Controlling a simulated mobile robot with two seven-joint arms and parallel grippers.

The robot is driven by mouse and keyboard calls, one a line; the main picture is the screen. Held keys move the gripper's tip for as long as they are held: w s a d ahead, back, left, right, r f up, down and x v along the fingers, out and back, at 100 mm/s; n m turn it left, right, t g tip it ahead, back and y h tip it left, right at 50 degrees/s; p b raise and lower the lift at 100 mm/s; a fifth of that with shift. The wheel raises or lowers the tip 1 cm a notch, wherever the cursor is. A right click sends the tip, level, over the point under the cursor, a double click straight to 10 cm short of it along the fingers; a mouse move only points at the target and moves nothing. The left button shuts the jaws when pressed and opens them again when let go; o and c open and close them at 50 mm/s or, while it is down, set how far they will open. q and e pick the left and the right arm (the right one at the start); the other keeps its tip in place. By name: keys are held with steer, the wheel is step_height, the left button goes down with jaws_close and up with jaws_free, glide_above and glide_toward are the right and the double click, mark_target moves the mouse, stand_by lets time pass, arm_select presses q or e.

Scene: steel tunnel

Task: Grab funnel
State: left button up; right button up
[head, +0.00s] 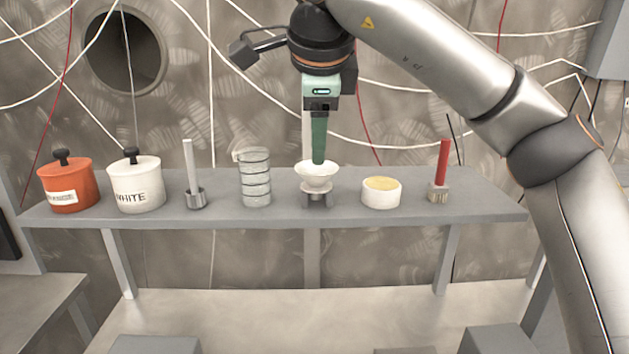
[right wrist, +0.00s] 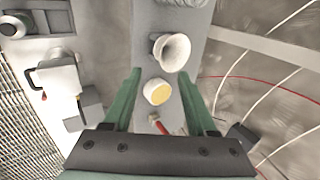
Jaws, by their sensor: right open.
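The white funnel (head: 315,178) sits upright in a small grey holder (head: 317,200) at the middle of the shelf. It also shows in the right wrist view (right wrist: 172,52), ahead of the fingers. My right gripper (head: 319,160) points down with its green fingertips at or just above the funnel's rim. In the head view the fingers line up one behind the other. In the right wrist view the right gripper (right wrist: 158,72) is open, with nothing held between its two green fingers. I cannot tell whether it touches the funnel. My left gripper is not in view.
On the grey shelf (head: 270,222), a glass stack (head: 255,178) stands left of the funnel and a white dish with yellow filling (head: 381,192) right of it. A red-handled brush (head: 440,172), a grey-handled tool (head: 193,178), a white pot (head: 136,184) and an orange pot (head: 69,186) stand farther out.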

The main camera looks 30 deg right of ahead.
glide_toward(316, 189)
steer(key=f, duration=0.1)
steer(key=shift+p+x, duration=0.3)
steer(key=shift+x, duration=2.9)
steer(key=shift+w+d+r, duration=0.1)
steer(key=shift+w+r, duration=0.05)
jaws_close()
